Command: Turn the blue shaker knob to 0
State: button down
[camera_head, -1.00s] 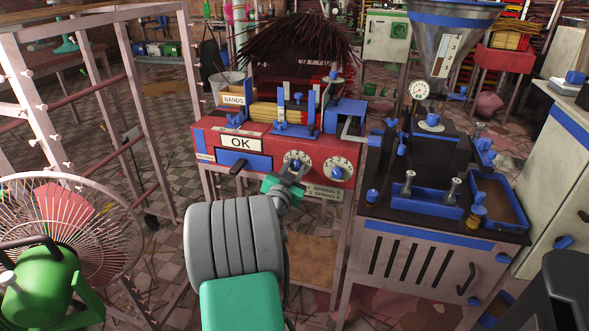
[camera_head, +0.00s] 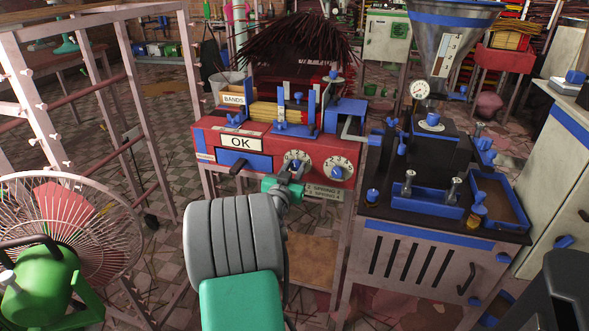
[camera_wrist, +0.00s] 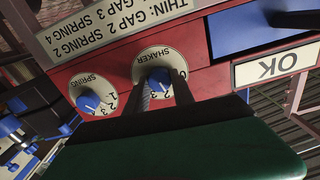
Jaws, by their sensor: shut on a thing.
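The blue shaker knob (camera_wrist: 159,77) sits on a pale round dial marked SHAKER (camera_wrist: 152,58) on the front of the red machine (camera_head: 215,142). In the wrist view the panel appears upside down. My gripper (camera_wrist: 163,88) is at this dial, its two dark fingers on either side of the knob and shut on it. In the head view my gripper (camera_head: 292,174) reaches the left of the two dials, and its fingers cover part of it. The fingers partly hide the knob and dial marks, so I cannot tell the exact setting.
The blue spring knob (camera_wrist: 88,101) is on the neighbouring dial, also seen in the head view (camera_head: 337,170). An OK plate (camera_head: 240,143) and a black lever (camera_head: 239,166) are to the left. A dark-topped extruder (camera_head: 425,245) stands close on the right, and a fan (camera_head: 70,235) at left.

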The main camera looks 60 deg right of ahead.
jog(key=n, duration=0.6)
jog(key=shift+w+p, duration=0.1)
jog(key=shift+p, duration=0.3)
jog(key=n+p, duration=0.1)
jog(key=n, duration=0.4)
jog(key=shift+p, duration=0.3)
jog(key=shift+n, duration=0.4)
jog(key=c, duration=1.1)
grip_release()
jog(key=a, duration=0.5)
jog(key=s+a, duration=0.1)
jog(key=a, duration=0.1)
jog(key=shift+s+a, duration=0.1)
jog(key=shift+a, duration=0.3)
